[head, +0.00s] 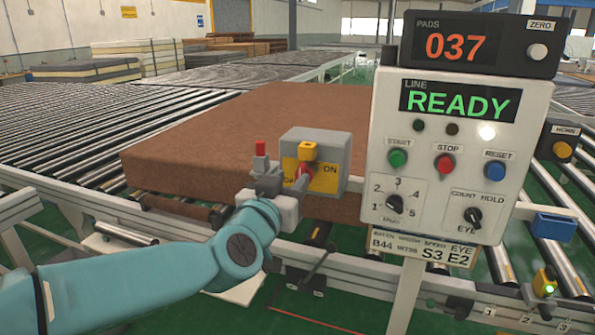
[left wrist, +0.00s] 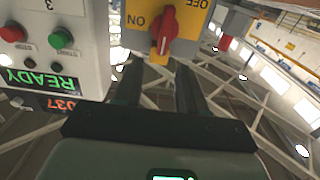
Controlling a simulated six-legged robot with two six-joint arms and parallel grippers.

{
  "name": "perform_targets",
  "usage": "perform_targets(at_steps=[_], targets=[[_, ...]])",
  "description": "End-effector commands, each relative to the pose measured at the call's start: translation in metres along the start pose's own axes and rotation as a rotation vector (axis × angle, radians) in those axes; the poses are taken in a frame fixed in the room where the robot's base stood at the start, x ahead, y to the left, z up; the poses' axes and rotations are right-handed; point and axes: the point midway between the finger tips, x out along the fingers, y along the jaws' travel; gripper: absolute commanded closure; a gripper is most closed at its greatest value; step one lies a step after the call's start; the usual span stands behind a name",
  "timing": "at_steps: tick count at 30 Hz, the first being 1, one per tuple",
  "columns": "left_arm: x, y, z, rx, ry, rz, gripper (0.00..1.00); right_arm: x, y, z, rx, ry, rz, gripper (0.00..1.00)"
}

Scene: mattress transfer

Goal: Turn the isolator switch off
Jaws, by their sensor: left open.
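The isolator switch is a grey box (head: 341,150) with a yellow plate marked ON at right and a partly hidden OFF at left. Its red handle (head: 304,175) is partly behind my gripper in the head view. In the left wrist view, upside down, the red handle (left wrist: 165,30) stands upright between the ON and OFF labels. A yellow tab (head: 308,151) sits above the handle. My left gripper (left wrist: 158,85) is open, its fingers pointing at the box with the handle just beyond their gap. I cannot tell whether they touch it. My right gripper is not in view.
A control panel (head: 383,130) reading READY, with buttons and knobs, stands close to the right of the switch. A small red part (head: 260,148) sits at the box's left. A large brown mattress (head: 230,125) lies on rollers behind. A rail runs below.

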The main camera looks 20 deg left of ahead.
Motion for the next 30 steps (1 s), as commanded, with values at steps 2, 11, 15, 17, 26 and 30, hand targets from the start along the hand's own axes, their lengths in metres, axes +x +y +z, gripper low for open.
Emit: perform_targets(at_steps=[2, 11, 15, 17, 26, 30], targets=[[0.019, -0.001, 0.001, 0.001, -0.003, -0.001, 0.60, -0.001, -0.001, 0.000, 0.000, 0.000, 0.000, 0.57], [0.058, -0.003, 0.000, 0.000, -0.001, -0.002, 0.60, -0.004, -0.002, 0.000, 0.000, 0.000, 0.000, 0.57], [0.062, -0.004, 0.001, 0.001, -0.001, -0.001, 0.60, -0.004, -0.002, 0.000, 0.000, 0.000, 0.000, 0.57], [0.062, -0.005, 0.001, 0.001, -0.001, -0.001, 0.60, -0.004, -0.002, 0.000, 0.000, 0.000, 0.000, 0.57], [0.061, -0.005, 0.001, 0.000, -0.003, 0.000, 1.00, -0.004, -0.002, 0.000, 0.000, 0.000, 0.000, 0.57], [0.061, -0.004, 0.003, 0.000, -0.007, 0.001, 1.00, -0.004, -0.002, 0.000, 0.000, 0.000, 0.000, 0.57]])
